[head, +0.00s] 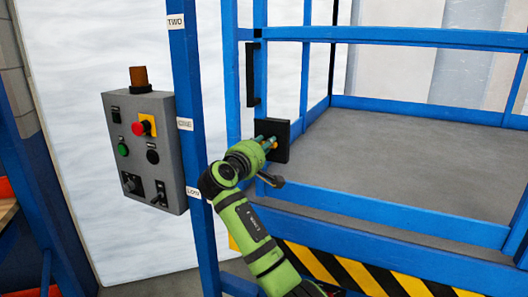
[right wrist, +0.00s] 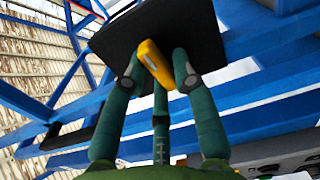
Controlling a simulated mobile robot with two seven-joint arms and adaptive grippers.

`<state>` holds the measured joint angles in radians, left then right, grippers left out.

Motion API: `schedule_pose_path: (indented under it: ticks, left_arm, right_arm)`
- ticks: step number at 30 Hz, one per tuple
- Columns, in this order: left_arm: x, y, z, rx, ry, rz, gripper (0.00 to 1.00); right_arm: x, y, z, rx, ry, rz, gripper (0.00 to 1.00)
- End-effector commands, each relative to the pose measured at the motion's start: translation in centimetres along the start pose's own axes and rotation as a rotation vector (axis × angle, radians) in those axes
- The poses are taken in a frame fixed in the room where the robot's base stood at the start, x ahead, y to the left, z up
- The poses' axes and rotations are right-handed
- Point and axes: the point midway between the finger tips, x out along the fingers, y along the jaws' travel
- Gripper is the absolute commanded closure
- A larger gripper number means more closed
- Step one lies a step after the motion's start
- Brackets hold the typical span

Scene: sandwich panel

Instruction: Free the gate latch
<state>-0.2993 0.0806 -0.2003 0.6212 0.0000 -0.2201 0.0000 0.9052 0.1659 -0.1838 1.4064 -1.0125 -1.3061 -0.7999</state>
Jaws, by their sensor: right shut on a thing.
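The gate latch is a black plate (head: 281,150) on the blue gate, with a small yellow lever at its front. In the right wrist view the black plate (right wrist: 205,35) fills the upper middle and the yellow lever (right wrist: 155,63) stands out from it. My right gripper (head: 268,141) is at the plate, its green fingers shut on the yellow lever. In the right wrist view the right gripper (right wrist: 158,75) has a finger on each side of the lever and a third below. The fingers hide part of the plate. My left gripper is not in view.
A grey control box (head: 145,150) with a red button and an orange lamp hangs left of a blue post (head: 186,100). A black vertical handle (head: 252,74) is on the gate above the latch. Blue rails surround the grey platform floor (head: 390,150).

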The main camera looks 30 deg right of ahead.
Motion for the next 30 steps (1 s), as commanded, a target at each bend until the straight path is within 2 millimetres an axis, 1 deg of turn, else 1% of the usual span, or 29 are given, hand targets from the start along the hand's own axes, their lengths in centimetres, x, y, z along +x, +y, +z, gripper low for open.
schedule_pose_path:
  ticks: [3, 9, 21, 22, 23, 30]
  left_arm:
    - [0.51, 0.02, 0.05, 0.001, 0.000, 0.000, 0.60]
    - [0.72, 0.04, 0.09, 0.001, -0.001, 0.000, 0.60]
    - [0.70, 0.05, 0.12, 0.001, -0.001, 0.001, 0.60]
    - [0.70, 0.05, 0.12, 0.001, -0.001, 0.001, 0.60]
    - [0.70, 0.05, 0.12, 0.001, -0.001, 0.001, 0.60]
    - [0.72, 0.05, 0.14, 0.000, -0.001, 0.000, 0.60]
  right_arm:
    - [-0.05, 0.40, -0.02, 0.047, 0.003, 0.010, 1.00]
    - [-0.04, 0.56, 0.05, 0.084, 0.003, 0.010, 1.00]
    - [-0.04, 0.70, 0.07, 0.091, 0.003, 0.012, 1.00]
    - [-0.04, 0.71, 0.07, 0.091, 0.003, 0.012, 0.64]
    - [-0.03, 0.70, 0.08, 0.090, 0.002, 0.012, 0.54]
    - [-0.01, 0.39, 0.07, 0.086, 0.001, 0.006, 0.54]
